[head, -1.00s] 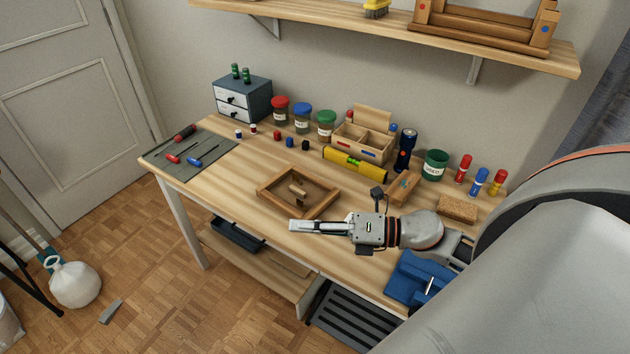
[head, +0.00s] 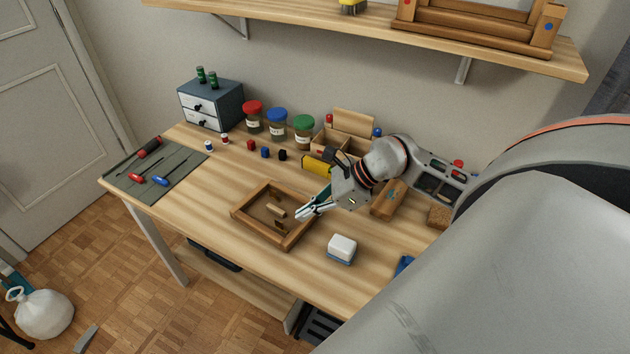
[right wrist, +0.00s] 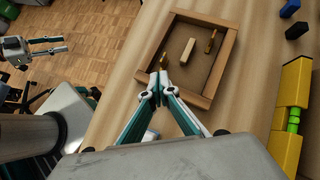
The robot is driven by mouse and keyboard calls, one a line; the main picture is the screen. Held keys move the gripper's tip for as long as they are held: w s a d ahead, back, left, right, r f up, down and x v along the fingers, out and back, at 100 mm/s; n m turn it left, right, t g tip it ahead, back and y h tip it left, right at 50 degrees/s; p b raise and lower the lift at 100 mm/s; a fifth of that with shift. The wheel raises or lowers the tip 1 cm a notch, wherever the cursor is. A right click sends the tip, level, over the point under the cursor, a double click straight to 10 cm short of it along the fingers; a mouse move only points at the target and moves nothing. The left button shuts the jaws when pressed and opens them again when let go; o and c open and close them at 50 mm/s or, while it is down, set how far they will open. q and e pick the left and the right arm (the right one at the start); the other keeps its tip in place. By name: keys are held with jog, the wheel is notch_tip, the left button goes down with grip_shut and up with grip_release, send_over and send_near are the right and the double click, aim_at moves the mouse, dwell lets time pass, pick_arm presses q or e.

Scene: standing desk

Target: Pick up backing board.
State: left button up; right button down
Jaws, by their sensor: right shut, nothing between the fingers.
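A wooden frame (head: 292,240) lies on the desk, and it also shows in the right wrist view (right wrist: 228,62). The brown backing board (head: 259,210) lies flat inside its rim. A pale wooden block (head: 276,210) sits on the board. Small brown tabs stand at the rim (right wrist: 210,42); one is at my right fingertips. My right gripper (head: 302,215) is shut and empty at the frame's right side; in the right wrist view its tips (right wrist: 158,80) meet over the near rim. Contact is unclear. My left gripper (right wrist: 66,43) appears open, away from the frame, only in the right wrist view.
A white block with a blue base (head: 342,248) stands right of the frame. A yellow level (head: 317,166) and lidded jars (head: 277,122) are behind. A grey tool mat (head: 155,168) lies left. Bare desk surrounds the frame's left and front. A shelf hangs above.

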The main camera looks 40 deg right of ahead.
aim_at(282, 227)
jog(key=x, duration=0.4)
jog(key=shift+w+a+f, duration=0.1)
jog(key=shift+w, duration=0.05)
pick_arm(q)
jog(key=shift+w+r, duration=0.2)
jog(key=shift+r, duration=0.1)
pick_arm(e)
jog(key=shift+a+f, duration=0.1)
jog(key=shift+f, duration=0.1)
jog(key=shift+w, duration=0.15)
